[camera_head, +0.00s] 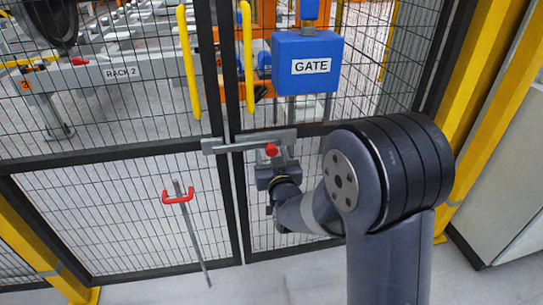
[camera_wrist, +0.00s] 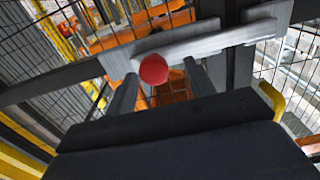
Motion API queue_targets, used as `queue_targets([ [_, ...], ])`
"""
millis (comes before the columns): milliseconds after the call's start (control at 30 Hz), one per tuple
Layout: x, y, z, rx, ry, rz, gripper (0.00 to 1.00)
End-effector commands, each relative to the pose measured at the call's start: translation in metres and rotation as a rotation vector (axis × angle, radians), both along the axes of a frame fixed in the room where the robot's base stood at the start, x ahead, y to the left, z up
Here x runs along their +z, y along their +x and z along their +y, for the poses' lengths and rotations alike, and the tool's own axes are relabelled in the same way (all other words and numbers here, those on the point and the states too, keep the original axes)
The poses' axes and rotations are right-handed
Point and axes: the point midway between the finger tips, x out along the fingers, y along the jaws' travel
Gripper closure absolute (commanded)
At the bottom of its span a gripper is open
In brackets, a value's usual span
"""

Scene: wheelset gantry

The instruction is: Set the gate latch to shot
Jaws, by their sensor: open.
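The gate latch is a grey metal bar (camera_head: 250,142) with a red ball knob (camera_head: 271,150), mounted across the seam between two mesh gate leaves. In the head view the bar spans both leaves. In the wrist view the latch bar (camera_wrist: 215,42) runs across the top and the red knob (camera_wrist: 153,69) shows between my fingertips. My gripper (camera_wrist: 160,84) is open, one finger on each side of the knob. I cannot tell whether either finger touches it. In the head view my gripper (camera_head: 273,168) is just below the knob, partly hidden by my own wrist.
A blue box labelled GATE (camera_head: 308,64) is on the right leaf above the latch. Yellow handles (camera_head: 188,62) flank the seam. A rod with a red handle (camera_head: 178,197) hangs on the lower left leaf. A yellow post (camera_head: 500,95) stands at right.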

Motion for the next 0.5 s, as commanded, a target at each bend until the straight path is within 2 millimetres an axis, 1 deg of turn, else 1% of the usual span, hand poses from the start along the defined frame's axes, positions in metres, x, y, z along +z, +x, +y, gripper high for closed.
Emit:
queue_targets([
  [167,0.0,-0.008,-0.003,-0.001,0.0,0.0,0.49],
  [267,0.0,-0.022,-0.006,0.0,0.0,0.001,0.49],
  [500,0.0,-0.067,-0.018,0.002,0.0,0.0,0.49],
])
